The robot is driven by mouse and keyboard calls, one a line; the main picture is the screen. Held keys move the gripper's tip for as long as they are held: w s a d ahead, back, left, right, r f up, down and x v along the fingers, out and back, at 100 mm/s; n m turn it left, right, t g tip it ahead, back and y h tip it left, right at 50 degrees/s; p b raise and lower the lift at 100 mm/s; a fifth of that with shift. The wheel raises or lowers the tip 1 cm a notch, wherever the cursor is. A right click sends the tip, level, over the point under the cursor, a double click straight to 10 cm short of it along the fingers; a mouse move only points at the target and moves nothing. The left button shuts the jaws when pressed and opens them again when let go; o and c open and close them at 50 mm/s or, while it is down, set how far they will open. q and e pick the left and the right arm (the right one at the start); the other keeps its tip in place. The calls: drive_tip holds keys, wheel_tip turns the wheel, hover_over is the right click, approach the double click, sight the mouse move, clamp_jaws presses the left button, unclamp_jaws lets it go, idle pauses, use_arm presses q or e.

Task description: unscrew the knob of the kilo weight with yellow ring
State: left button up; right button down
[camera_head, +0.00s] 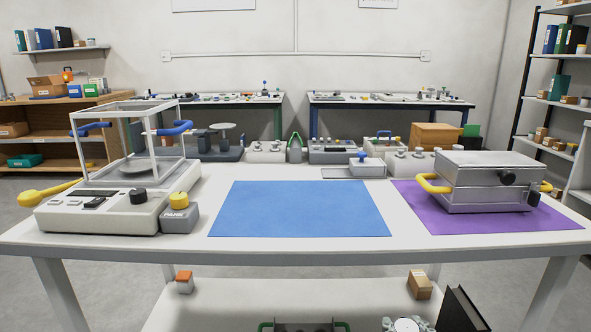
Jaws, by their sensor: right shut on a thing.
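I cannot make out a kilo weight with a yellow ring for certain. A grey block with a yellow round top (179,201) stands by the balance, on the left of the near table. What looks like my right gripper (407,325) is cut off by the bottom edge, low and right of the middle. It is shut on a pale round thing that is mostly hidden, and I cannot tell what it is. My left gripper is out of view.
The white table holds a balance (100,216) with a glass shield at left, a blue mat (300,208) bare in the middle, and a metal case (482,188) on a purple mat (430,219) at right. Several devices line the back edge. A lower shelf (290,296) carries small boxes.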

drive_tip(key=shift+a+r, duration=0.1)
drive_tip(key=shift+r, duration=0.25)
